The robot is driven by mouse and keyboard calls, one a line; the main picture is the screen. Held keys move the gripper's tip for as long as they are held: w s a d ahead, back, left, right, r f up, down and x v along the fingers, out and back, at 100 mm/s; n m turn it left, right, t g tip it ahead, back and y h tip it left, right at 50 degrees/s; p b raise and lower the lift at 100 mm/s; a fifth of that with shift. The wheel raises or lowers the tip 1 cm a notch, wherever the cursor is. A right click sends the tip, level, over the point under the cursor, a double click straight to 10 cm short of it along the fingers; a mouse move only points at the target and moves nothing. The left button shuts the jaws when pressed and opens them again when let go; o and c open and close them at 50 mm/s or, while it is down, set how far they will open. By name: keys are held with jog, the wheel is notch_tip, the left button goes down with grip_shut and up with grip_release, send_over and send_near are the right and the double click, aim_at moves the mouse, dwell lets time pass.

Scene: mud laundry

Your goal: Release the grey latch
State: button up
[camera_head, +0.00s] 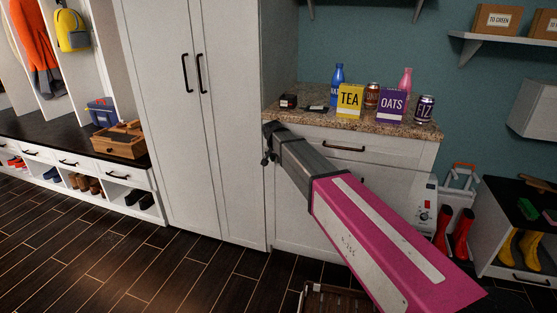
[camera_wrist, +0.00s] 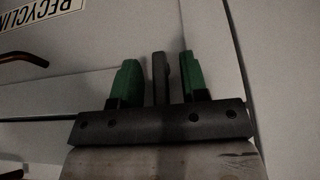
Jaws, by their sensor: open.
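In the wrist view, my gripper (camera_wrist: 159,60) is open, with one green finger on each side of a dark grey upright bar, which looks like the grey latch (camera_wrist: 159,82). A narrow gap shows on both sides of the bar. The bar stands against a pale panel, and its lower end is hidden behind my gripper's dark crosspiece. In the head view, my gripper (camera_head: 268,143) is at the edge between the tall white cabinet (camera_head: 163,75) and the counter unit (camera_head: 385,146). The latch cannot be made out there.
A label reading "RECYCLIN" (camera_wrist: 40,14) and a copper-coloured handle (camera_wrist: 22,60) are at left in the wrist view. The granite counter (camera_head: 420,130) holds bottles, cans and boxes. Red boots (camera_head: 461,232) stand at right. Dark floor (camera_head: 120,260) is open at left.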

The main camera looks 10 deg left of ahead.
jog(key=v, duration=1)
jog(key=shift+r, duration=0.2)
jog(key=shift+d, duration=0.1)
jog(key=s+d+f+g, duration=0.1)
jog(key=s+d+f, duration=0.1)
jog(key=d+f, duration=0.45)
jog(key=s+d+f+g, duration=0.1)
jog(key=s+d+f, duration=0.15)
jog(key=d, duration=0.75)
jog(key=s+d+f, duration=0.1)
jog(key=d+f, duration=0.4)
jog(key=d, duration=0.4)
jog(key=s+d+f+g, duration=0.1)
jog(key=s+d+f, duration=0.3)
jog(key=s+d, duration=0.3)
jog(key=s+d+f+g, duration=0.1)
jog(key=s+d+f, duration=0.4)
jog(key=s+d, duration=0.3)
jog(key=d, duration=0.4)
jog(key=shift+s+d+f+n+g+y, duration=0.2)
jog(key=shift+s+f+n+g+y, duration=0.1)
jog(key=shift+f+n, duration=0.1)
jog(key=shift+w, duration=0.15)
jog(key=shift+c, duration=0.3)
